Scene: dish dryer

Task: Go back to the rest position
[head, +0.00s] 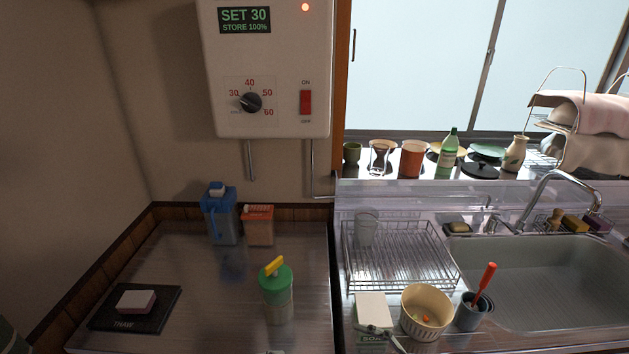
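The task names no object. My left gripper is not clearly in view; only a tiny pale bit shows at the bottom edge, left of centre, too small to identify. A small grey metal shape (385,336) shows at the bottom edge, in front of a white box with a green label (373,310). It may be the tip of my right gripper, but its fingers cannot be made out. I see nothing held.
A green-lidded container (277,296), blue jug (220,218), orange carton (258,226) and dark THAW tray (160,312) stand on the left counter. A wire rack (405,262), ribbed bowl (425,318), grey cup (470,318) and sink (540,275) are right. The left counter's middle is clear.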

